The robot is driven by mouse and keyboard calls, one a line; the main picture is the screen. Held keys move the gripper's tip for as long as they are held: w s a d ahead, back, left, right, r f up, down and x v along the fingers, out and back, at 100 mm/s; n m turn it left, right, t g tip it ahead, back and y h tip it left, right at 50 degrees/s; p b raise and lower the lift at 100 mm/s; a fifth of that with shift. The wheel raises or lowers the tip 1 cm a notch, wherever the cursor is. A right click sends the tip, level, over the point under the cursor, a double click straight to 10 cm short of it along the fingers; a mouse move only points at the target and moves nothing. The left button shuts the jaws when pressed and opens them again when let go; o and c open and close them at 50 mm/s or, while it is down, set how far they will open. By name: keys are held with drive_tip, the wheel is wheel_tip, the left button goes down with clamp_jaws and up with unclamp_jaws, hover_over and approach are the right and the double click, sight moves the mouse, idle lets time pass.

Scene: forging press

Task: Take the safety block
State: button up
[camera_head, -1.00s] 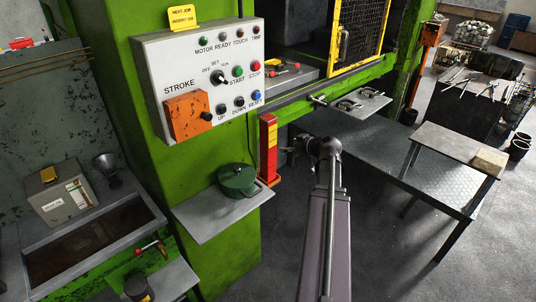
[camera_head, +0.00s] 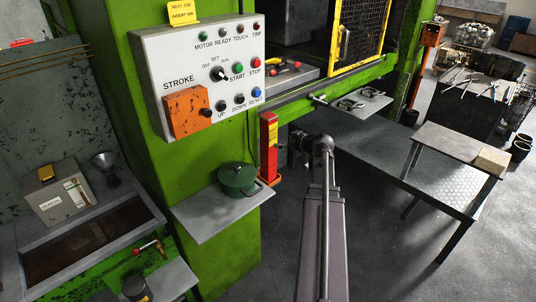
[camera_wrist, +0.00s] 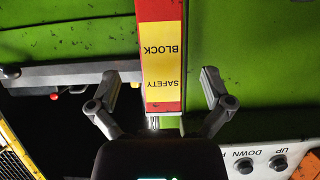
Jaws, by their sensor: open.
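The safety block (camera_head: 268,146) is a red upright post with a yellow label, standing against the green press column. In the wrist view the safety block (camera_wrist: 162,52) is upside down, its red and yellow face with "SAFETY BLOCK" lettering clear to read. My gripper (camera_wrist: 160,76) is open, one finger to each side of the block in the picture, with visible gaps. I cannot tell how far the fingertips are from it in depth. In the head view my wrist is just right of the block, and the fingers are hard to make out.
A control panel (camera_head: 205,75) hangs on the column up left of the block. A grey shelf (camera_head: 210,222) with a green pot (camera_head: 237,180) juts out at lower left. A small bracket shelf with handles (camera_head: 362,102) and a metal table (camera_head: 420,172) are to the right.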

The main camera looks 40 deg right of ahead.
sight(273, 140)
drive_tip(key=shift+b+x, duration=0.5)
drive_tip(key=shift+x, duration=1.45)
drive_tip(key=shift+b+x, duration=1)
drive_tip(key=shift+x, duration=1.05)
drive_tip(key=shift+w+a+f, duration=0.1)
drive_tip(key=shift+w+f, duration=0.25)
drive_tip(key=shift+w, duration=0.1)
drive_tip(key=c, duration=1.2)
drive_tip(key=shift+r, duration=0.25)
